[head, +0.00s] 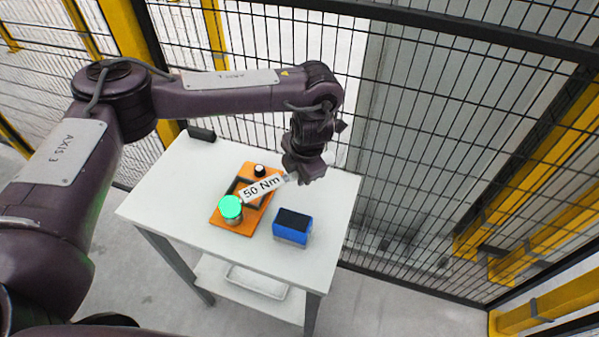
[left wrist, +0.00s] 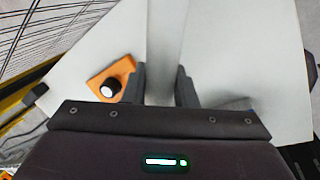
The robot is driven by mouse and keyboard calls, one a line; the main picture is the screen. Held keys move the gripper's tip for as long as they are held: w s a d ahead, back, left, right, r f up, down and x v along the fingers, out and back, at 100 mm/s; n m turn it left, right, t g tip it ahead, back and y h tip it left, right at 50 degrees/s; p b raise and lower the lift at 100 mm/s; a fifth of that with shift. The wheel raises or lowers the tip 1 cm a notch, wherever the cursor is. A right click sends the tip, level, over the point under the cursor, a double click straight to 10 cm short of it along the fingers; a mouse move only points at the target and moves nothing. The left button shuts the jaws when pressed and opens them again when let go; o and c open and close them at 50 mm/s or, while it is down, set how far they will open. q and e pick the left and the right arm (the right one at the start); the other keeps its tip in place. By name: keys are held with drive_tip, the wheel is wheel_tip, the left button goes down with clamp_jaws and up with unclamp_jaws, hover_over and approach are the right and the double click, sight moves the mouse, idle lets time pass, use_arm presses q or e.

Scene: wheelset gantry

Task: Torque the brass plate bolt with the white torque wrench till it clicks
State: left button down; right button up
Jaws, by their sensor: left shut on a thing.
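My left gripper (head: 302,172) is shut on the white torque wrench (head: 262,187), which carries a "50 Nm" label. In the left wrist view the pale wrench handle (left wrist: 163,50) runs between the two fingers of my left gripper (left wrist: 160,85). The far end of the wrench reaches a bright green disc (head: 230,206) at the near-left end of an orange board (head: 219,222). A short round part shows just below the disc. The brass plate and its bolt cannot be made out; the wrench head and disc cover that spot. My right gripper is not in view.
The white table (head: 165,196) carries the orange board, which has a black-and-white knob (head: 259,170) on it. A blue block with a black top (head: 291,232) stands right of the board. A black object (head: 201,134) lies at the back edge. Mesh fencing (head: 430,130) stands close behind.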

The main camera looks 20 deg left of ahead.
use_arm(q)
drive_tip(key=shift+r+p, duration=2.35)
drive_tip(key=shift+r, duration=0.15)
wheel_tip(320, 180, up, 5)
drive_tip(key=p, duration=0.5)
drive_tip(key=shift+r, duration=0.1)
